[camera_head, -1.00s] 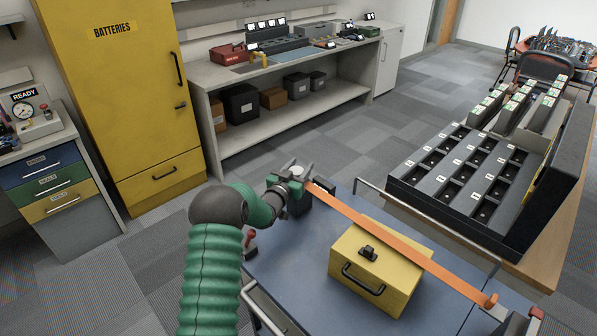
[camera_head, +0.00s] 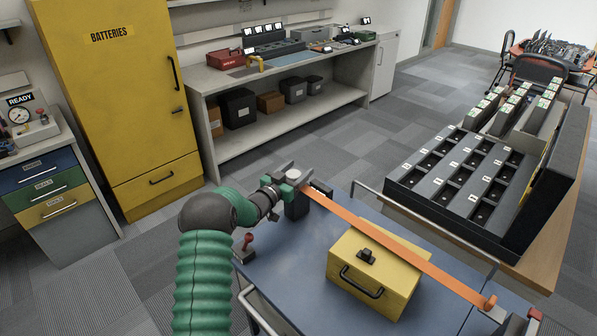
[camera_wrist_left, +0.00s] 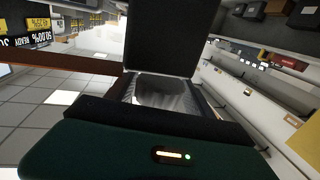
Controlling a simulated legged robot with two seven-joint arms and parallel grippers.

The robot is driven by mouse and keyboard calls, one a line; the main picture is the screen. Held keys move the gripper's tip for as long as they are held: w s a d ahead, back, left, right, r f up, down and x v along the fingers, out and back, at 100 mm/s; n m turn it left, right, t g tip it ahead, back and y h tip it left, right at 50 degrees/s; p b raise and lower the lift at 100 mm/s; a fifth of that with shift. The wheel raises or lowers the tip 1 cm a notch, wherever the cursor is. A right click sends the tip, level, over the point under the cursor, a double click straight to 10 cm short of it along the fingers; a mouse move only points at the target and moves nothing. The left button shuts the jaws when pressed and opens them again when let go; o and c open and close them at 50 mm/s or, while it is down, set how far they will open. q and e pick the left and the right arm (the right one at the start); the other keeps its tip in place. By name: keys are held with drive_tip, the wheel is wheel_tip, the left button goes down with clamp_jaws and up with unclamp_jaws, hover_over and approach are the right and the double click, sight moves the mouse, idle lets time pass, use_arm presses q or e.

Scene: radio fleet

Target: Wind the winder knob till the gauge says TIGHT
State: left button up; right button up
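An orange strap (camera_head: 400,254) runs over a yellow box (camera_head: 372,277) on the blue cart top (camera_head: 290,262). At the strap's left end stands a dark winder (camera_head: 297,207) with a round pale knob (camera_head: 293,174) on top. My left gripper (camera_head: 294,177) is at this knob, one finger on each side. In the left wrist view a grey rounded piece, seemingly the knob (camera_wrist_left: 168,93), fills the gap between the dark fingers, which look shut on it. I see no readable gauge on the winder. My right gripper is not in view.
A small red-topped lever (camera_head: 248,240) stands at the cart's left edge. Metal rails edge the cart. A black slotted rack (camera_head: 465,190) stands on a table to the right. Carpet lies open behind the cart.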

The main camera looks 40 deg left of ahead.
use_arm(q)
drive_tip(key=shift+o, duration=0.3)
drive_tip(key=s, duration=0.7)
drive_tip(key=shift+s+d, duration=0.15)
drive_tip(key=shift+d, duration=0.25)
drive_tip(key=shift+f, duration=0.1)
